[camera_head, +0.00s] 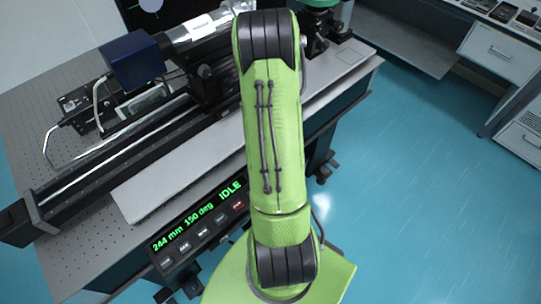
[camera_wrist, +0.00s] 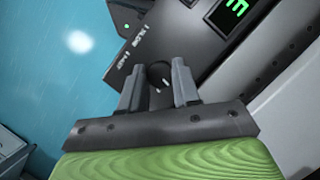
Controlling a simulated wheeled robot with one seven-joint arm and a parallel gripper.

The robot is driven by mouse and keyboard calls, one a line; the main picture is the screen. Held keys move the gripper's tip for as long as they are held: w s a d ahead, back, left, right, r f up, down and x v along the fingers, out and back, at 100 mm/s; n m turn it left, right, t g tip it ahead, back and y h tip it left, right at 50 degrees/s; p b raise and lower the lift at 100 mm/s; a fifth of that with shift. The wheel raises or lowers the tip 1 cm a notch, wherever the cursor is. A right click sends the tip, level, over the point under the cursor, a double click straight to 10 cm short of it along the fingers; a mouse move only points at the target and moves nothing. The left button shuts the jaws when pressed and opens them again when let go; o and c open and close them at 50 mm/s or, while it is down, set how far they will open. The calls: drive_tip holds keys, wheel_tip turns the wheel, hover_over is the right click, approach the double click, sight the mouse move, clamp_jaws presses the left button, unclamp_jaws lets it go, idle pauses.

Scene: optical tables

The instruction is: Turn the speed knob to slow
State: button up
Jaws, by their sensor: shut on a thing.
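The speed knob (camera_wrist: 158,77) is a small round black knob with a short white mark, on a dark grey panel face (camera_wrist: 145,50) in the wrist view. My gripper (camera_wrist: 158,66) has its two grey fingers on either side of the knob, shut on it. Small white lettering beside the knob is too blurred to read surely. In the head view my green arm hides the knob and gripper. The control box (camera_head: 200,222) there shows green text reading 244 mm 150 deg IDLE.
A row of small buttons, one red, sits under the display text. A black rail and a blue box (camera_head: 131,60) stand on the perforated optical table (camera_head: 40,112). The blue floor (camera_head: 430,190) at the right is clear. White drawers (camera_head: 505,55) stand at the far right.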

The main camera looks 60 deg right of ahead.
drive_tip(key=shift+w+n+h, duration=0.1)
drive_tip(key=shift+n+h, duration=0.2)
drive_tip(key=shift+n, duration=0.6)
drive_tip(key=o, duration=1.1)
drive_tip(key=shift+c, duration=0.2)
drive_tip(key=p+v, duration=0.3)
drive_tip(key=v, duration=1.2)
drive_tip(key=shift+w+r, duration=0.25)
drive_tip(key=shift+r, duration=0.05)
